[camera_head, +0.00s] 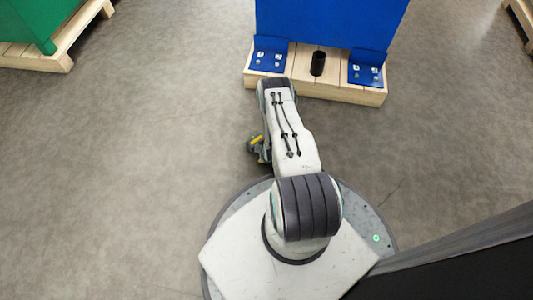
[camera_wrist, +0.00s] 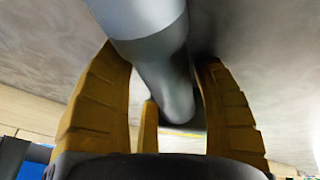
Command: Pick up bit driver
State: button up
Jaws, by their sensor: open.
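A small black cylinder (camera_head: 318,63) stands upright on the wooden pallet in the head view, between two blue brackets. It is the only loose thing I see there that could be the bit driver; its details are too small to tell. My gripper (camera_head: 256,145) is folded low beside my arm, over the floor and apart from the pallet. In the wrist view its yellow fingers are spread. A smooth grey rounded shape (camera_wrist: 160,60) shows between them; I cannot tell whether it is part of my own body. I see no contact between it and the fingers.
The wooden pallet (camera_head: 335,92) carries a tall blue panel (camera_head: 330,22) with bolted blue brackets (camera_head: 270,55) (camera_head: 367,68). A green unit on another pallet (camera_head: 58,52) stands at the upper left. A pallet edge (camera_head: 522,18) shows at the upper right. The grey floor between is clear.

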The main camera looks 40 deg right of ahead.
jog(key=c, duration=0.9)
jog(key=shift+c, duration=0.2)
jog(key=shift+r, duration=0.1)
